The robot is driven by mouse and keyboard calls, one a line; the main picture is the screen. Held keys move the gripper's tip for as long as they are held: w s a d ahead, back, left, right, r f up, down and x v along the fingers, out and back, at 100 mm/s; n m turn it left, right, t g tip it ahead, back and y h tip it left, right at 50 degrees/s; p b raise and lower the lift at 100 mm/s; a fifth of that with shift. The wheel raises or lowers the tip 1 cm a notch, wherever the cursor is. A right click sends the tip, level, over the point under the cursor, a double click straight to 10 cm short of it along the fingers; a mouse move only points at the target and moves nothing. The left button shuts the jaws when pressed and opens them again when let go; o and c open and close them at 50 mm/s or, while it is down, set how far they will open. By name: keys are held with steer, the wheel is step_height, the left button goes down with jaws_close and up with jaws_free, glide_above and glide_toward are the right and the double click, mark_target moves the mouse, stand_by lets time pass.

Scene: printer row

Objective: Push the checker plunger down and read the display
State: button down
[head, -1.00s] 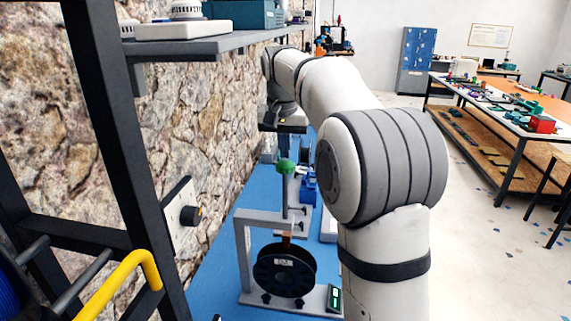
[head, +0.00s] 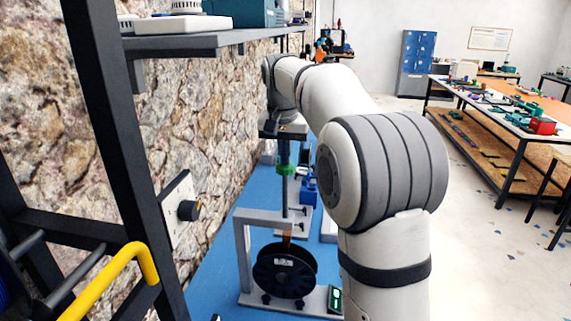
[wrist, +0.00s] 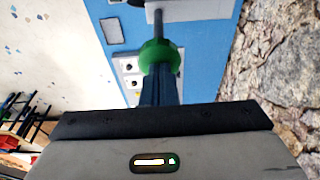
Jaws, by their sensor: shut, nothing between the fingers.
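The plunger's green knob (head: 286,170) sits atop an upright rod in the head view. It also shows in the wrist view (wrist: 160,55), with the rod running up to a grey part. My gripper (head: 284,152) is shut and empty, its fingers pointing down at the knob's top. The fingertips (wrist: 160,72) overlap the knob in the wrist view; I cannot tell whether they press on it. The grey checker frame (head: 244,262) stands around a black spool (head: 284,272). The small green-lit display (head: 335,299) is at its lower right, too small to read.
The blue bench top (head: 215,272) runs along a stone wall (head: 165,110). A grey shelf (head: 190,43) overhangs it at upper left. A black knob on a wall plate (head: 188,210) and a yellow handle (head: 115,280) are at left. Blue equipment (head: 309,188) stands behind the checker.

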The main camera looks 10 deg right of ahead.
mark_target(285, 168)
steer(key=shift+f+b, duration=3.9)
steer(key=shift+f, duration=2.05)
steer(key=shift+r, duration=0.1)
step_height(285, 168, up, 8)
steer(key=p, duration=0.7)
steer(key=s+f+n, duration=0.2)
steer(key=s+f, duration=0.3)
steer(key=s, duration=1.1)
steer(key=s+f+n+t, duration=0.1)
steer(key=s+f, duration=0.4)
steer(key=s, duration=1.1)
steer(key=shift+f+n+y, duration=0.3)
steer(key=shift+n+y, duration=0.1)
steer(key=shift+n, duration=0.4)
